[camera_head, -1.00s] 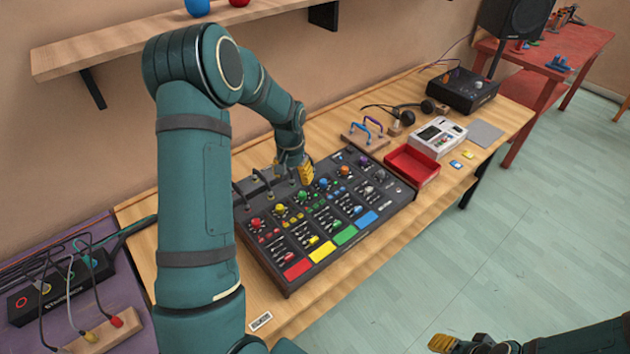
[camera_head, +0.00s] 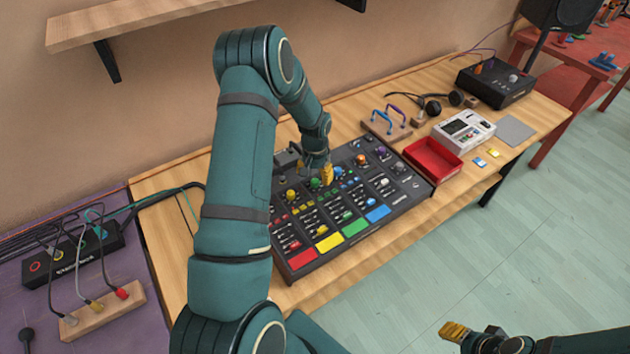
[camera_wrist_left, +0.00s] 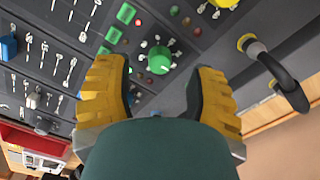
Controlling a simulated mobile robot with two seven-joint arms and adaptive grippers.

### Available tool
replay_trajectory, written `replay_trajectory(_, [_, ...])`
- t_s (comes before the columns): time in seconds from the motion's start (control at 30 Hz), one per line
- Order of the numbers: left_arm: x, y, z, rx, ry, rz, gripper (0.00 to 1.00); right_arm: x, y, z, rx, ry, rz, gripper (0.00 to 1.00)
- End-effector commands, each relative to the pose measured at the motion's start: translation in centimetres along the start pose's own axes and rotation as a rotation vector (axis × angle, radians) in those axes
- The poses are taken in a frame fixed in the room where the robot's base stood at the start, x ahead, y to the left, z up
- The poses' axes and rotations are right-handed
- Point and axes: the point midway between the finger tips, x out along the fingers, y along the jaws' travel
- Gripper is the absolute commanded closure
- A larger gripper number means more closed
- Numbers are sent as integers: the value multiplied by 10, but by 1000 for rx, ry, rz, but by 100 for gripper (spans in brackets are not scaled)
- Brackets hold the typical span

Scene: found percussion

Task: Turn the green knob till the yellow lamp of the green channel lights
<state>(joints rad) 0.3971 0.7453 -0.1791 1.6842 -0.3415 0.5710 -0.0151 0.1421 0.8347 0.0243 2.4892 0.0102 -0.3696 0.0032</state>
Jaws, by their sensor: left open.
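The green knob (camera_head: 315,183) sits in the upper row of the black mixer (camera_head: 303,262), partly beside my left gripper (camera_head: 326,173). In the left wrist view the green knob (camera_wrist_left: 157,60) lies between the two yellow fingers of my left gripper (camera_wrist_left: 160,78). The fingers are open, with a gap on each side of the knob. Small lamps (camera_wrist_left: 142,52) lie beside the knob; I cannot tell which is the yellow one or whether it is lit. My right gripper (camera_head: 455,332) is at the bottom right, away from the mixer; its jaw state is unclear.
Other coloured knobs and faders crowd the mixer around the green knob. A black cable plug (camera_wrist_left: 275,68) stands close to one finger. A red tray (camera_head: 432,160) and a white device (camera_head: 463,131) are right of the mixer. A purple table (camera_head: 60,300) is at left.

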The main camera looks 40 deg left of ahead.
Motion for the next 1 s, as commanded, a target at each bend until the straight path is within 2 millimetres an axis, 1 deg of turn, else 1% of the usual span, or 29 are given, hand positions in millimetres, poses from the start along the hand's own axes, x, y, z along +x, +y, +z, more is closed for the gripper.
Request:
replay_trajectory(0.03, [8,0,0,0,-1,0,44,0,0,0,0,0,0,52])
replay_trajectory(0.2, [25,0,0,0,0,0,44,1,0,0,0,0,0,52])
replay_trajectory(0.37, [30,0,0,-1,1,0,44,1,0,0,0,0,0,52])
replay_trajectory(0.57, [30,0,0,-1,2,0,44,1,0,0,0,0,0,52])
replay_trajectory(0.6, [30,0,0,-1,1,0,41,1,0,0,0,0,0,52])
replay_trajectory(0.67, [30,0,0,0,1,0,62,1,0,0,0,0,0,52])
replay_trajectory(0.7, [30,0,0,0,1,0,77,1,0,0,0,0,0,52])
replay_trajectory(0.77, [30,0,0,0,1,0,98,1,0,0,0,0,0,52])
replay_trajectory(0.8, [30,0,0,0,1,0,100,1,0,0,0,0,0,52])
replay_trajectory(1.0, [30,0,0,4,2,0,100,1,0,0,0,0,0,52])
